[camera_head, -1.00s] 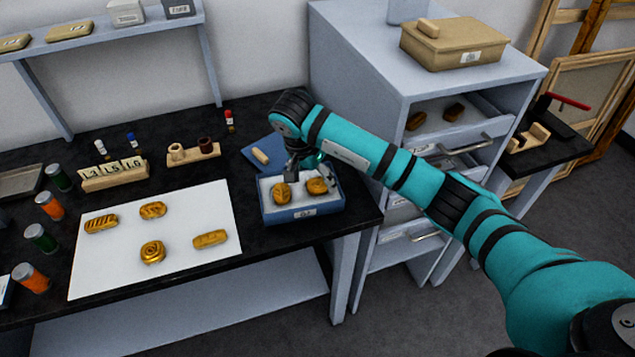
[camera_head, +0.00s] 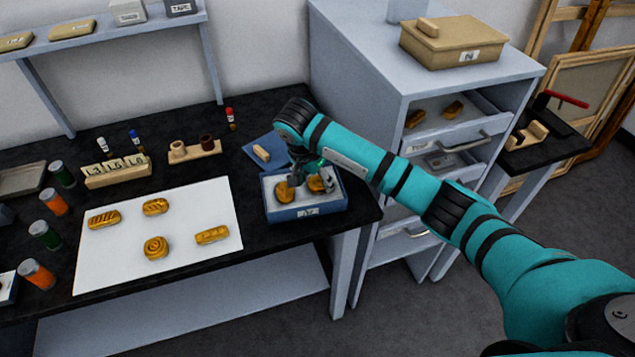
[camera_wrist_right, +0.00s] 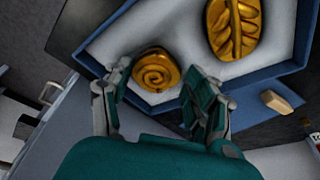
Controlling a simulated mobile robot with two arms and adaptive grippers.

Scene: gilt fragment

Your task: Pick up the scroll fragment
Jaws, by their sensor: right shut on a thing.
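The gold scroll fragment, with a spiral on top, lies in the blue box (camera_head: 308,213), at the right in the head view (camera_head: 315,185). My right gripper (camera_head: 311,182) has come down over it from above. In the right wrist view the scroll fragment (camera_wrist_right: 156,70) sits between the two fingers (camera_wrist_right: 160,95), which are shut on it. It appears still down at the box's pale lining. A gold leaf fragment (camera_head: 284,191) lies beside it in the box, apart from the fingers; it also shows in the wrist view (camera_wrist_right: 234,28). My left gripper is out of view.
A white sheet (camera_head: 188,212) holds several gold fragments, one also spiral. A blue pad (camera_head: 252,147) with a small beige block (camera_head: 261,153) lies behind the box. The drawer cabinet (camera_head: 385,80) stands close on the right, its upper drawer (camera_head: 470,135) open.

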